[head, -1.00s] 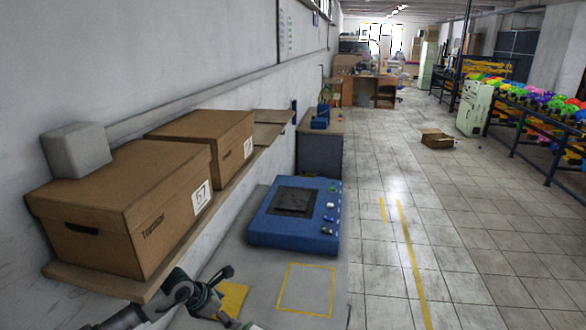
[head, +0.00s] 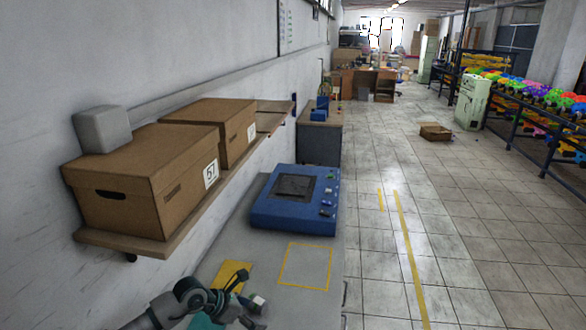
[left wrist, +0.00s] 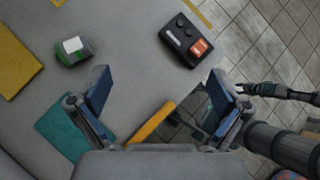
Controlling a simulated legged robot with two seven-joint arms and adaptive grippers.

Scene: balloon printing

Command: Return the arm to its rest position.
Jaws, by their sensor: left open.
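My left gripper (head: 242,302) is at the bottom of the head view, above the grey table (head: 218,254). In the left wrist view its two fingers (left wrist: 162,92) are spread wide with nothing between them. A small green and black block with a white top (left wrist: 74,48) lies on the table beyond the left finger. Its white top also shows beside the gripper in the head view (head: 258,300). My right gripper (left wrist: 258,89) shows small at the right of the left wrist view, over the floor; its jaws are too small to read. It is out of the head view.
A blue machine (head: 296,212) stands on the table behind a yellow square outline (head: 281,266). A shelf (head: 140,244) with cartons (head: 130,190) hangs above the left arm. A black control box with an orange button (left wrist: 187,40) sits near the table edge. A teal mat (left wrist: 70,130) lies left.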

